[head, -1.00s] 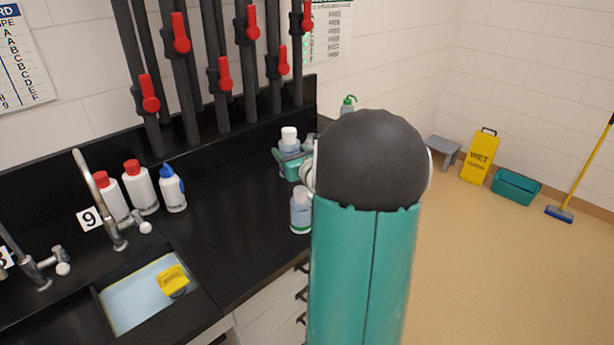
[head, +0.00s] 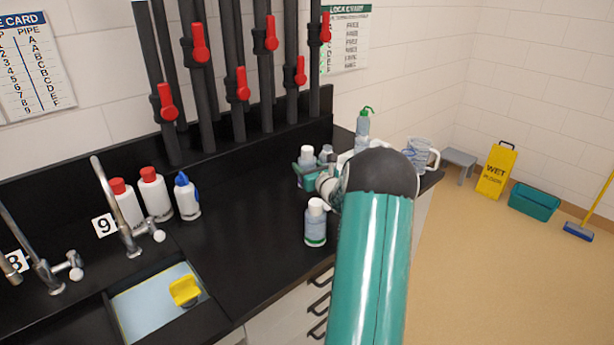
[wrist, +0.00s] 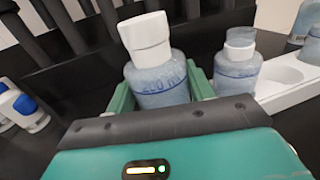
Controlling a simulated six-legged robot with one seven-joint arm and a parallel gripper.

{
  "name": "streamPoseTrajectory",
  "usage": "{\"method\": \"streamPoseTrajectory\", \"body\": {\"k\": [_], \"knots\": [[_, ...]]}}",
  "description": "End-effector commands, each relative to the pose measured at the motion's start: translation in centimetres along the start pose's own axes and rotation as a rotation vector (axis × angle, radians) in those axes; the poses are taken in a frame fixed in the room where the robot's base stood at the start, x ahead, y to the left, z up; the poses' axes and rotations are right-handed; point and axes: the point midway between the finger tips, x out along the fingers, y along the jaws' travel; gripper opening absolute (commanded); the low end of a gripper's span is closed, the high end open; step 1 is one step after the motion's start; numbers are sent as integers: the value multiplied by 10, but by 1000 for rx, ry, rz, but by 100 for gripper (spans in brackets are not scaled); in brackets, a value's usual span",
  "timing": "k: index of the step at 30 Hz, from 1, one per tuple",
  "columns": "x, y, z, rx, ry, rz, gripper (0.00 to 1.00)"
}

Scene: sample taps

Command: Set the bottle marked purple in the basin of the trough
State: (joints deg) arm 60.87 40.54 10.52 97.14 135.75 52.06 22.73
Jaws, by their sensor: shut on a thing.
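My gripper (head: 306,183) is shut on a white-capped bottle (head: 307,157) above the back right of the black counter. Another white-capped bottle (head: 315,226) with a green band stands in front of the gripper near the counter's front edge. The trough (head: 111,300), at lower left, has a pale blue basin floor with a yellow object (head: 185,291) in it.
A white rack (wrist: 285,80) holds another bottle (wrist: 238,65) right of the jaws. A tap (head: 115,210) marked 9 stands over the trough. Two red-capped bottles (head: 155,194) and a blue-capped bottle (head: 187,197) stand behind. A clear jug (head: 415,152) is at right.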

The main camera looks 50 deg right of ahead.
Motion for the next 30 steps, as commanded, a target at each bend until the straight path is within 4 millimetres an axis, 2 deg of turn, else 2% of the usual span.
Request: {"method": "streamPoseTrajectory", "body": {"k": [5,12,23,24,27,30], "knots": [[9,-4,-9,-1,-2,1,23],[11,-5,-40,0,-1,1,23],[10,-5,-44,-1,-2,1,23],[10,-5,-44,-1,-1,1,59],[10,-5,-44,-1,-1,1,75],[10,-5,-44,-1,-1,1,75]]}}
